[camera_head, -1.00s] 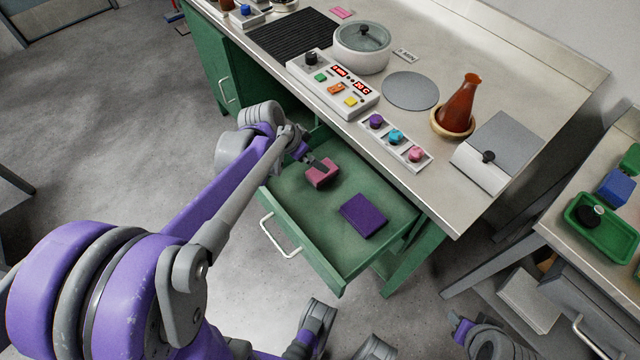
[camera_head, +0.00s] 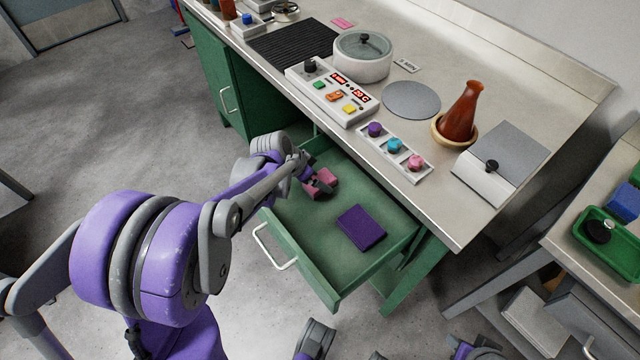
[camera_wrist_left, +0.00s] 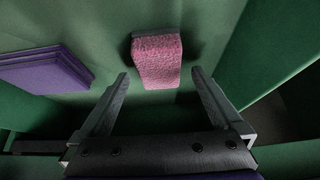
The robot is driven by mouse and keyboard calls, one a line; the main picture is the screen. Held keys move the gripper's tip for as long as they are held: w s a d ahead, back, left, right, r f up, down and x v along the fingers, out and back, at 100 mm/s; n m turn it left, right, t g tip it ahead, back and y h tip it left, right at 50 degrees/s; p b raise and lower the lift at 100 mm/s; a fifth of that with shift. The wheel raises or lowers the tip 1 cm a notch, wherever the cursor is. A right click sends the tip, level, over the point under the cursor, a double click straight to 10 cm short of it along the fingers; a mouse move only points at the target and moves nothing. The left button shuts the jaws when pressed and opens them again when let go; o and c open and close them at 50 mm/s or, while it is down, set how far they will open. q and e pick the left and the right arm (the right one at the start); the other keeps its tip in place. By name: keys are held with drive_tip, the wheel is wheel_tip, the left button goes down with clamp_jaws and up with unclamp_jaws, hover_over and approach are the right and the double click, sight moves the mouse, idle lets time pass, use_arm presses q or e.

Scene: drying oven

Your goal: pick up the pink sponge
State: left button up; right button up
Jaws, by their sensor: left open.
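The pink sponge (camera_head: 329,177) lies in the open green drawer (camera_head: 300,240), toward its back left part. My left gripper (camera_head: 318,185) is inside the drawer at the sponge and partly covers it in the head view. In the left wrist view the sponge (camera_wrist_left: 158,60) lies ahead, between the lines of the two spread fingertips (camera_wrist_left: 160,75). The left gripper is open, with a gap on each side of the sponge. Whether the fingertips reach down beside it is hard to tell.
A flat purple pad (camera_head: 361,227) lies in the drawer, right of the sponge; it also shows in the left wrist view (camera_wrist_left: 45,70). The drawer walls surround both. The counter (camera_head: 440,215) overhangs behind, with a control box (camera_head: 335,92) and a knob tray (camera_head: 395,153).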

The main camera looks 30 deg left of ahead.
use_arm(q)
drive_tip(key=x, duration=0.2)
drive_tip(key=shift+w+f, duration=0.15)
drive_tip(key=shift+f, duration=0.25)
use_arm(e)
drive_tip(key=shift+f, duration=0.55)
use_arm(q)
drive_tip(key=shift+r, duration=0.1)
drive_tip(key=shift+c, duration=0.3)
drive_tip(key=c, duration=1.4)
wheel_tip(320, 180, up, 10)
drive_tip(key=shift+p, duration=1.25)
use_arm(e)
wheel_tip(320, 180, up, 4)
drive_tip(key=shift+f, duration=0.2)
